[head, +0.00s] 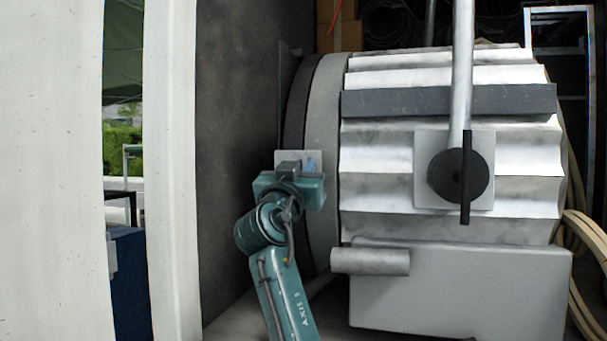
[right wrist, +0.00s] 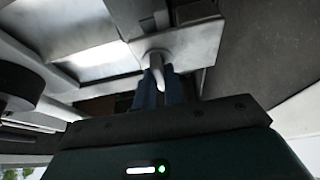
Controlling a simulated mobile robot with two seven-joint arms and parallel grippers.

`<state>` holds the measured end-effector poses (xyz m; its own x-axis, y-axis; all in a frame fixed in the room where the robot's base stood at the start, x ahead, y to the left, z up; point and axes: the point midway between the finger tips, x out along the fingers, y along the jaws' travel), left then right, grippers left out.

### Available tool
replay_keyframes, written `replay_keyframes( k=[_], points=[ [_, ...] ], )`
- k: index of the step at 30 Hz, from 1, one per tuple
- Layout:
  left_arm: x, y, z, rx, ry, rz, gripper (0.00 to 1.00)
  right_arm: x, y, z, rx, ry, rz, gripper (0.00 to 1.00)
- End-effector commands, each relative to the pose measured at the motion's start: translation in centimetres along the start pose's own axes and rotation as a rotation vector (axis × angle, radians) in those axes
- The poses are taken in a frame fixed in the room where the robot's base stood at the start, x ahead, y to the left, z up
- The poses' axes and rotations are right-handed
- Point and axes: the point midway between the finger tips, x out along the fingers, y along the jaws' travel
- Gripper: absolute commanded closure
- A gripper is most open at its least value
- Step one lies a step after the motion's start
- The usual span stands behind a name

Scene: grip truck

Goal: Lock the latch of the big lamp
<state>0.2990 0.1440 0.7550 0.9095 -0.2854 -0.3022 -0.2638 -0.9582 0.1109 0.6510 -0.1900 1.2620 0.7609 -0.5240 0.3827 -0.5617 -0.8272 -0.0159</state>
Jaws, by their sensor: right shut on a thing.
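The big lamp (head: 400,150) is a large grey drum with a ribbed, silvery housing, lying on its side in the head view. Its latch (right wrist: 157,66) shows in the right wrist view as a pale, finger-like lever on a light square plate (right wrist: 188,48). The same plate shows at the lamp's front rim in the head view (head: 284,156). My right gripper (right wrist: 160,88) is shut on the lever, with a blue finger on each side. In the head view my right gripper (head: 308,165) covers the lever. My left gripper is not in view.
A metal pole with a black round knob (head: 457,175) stands at the lamp's side. A grey box base (head: 460,290) with a short cylinder (head: 370,261) sits below the lamp. A white truck door edge (head: 172,170) and dark wall (head: 235,130) are left. Pale hoses (head: 583,240) hang at right.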

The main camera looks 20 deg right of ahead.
Motion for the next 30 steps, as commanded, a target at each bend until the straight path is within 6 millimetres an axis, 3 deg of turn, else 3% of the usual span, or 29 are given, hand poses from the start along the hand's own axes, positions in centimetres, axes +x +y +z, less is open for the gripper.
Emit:
replay_keyframes(
  k=[5, 6, 14, 23, 30],
  points=[
    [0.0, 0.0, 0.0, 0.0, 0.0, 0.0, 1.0, 0.0, -0.1, 0.0, 0.002, -0.002, -0.001, 1.0],
    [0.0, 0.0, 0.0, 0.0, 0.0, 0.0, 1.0, 0.0, -0.1, 0.0, 0.002, -0.002, -0.001, 0.88],
    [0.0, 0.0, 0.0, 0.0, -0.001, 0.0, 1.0, 0.0, 0.0, 0.0, 0.001, -0.001, -0.001, 0.67],
    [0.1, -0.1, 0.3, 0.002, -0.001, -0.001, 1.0, -0.4, 0.0, 0.1, 0.001, 0.0, -0.001, 0.67],
    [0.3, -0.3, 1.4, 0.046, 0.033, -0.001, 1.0, -4.5, -0.1, 0.7, 0.004, 0.0, -0.004, 0.67]
  ],
)
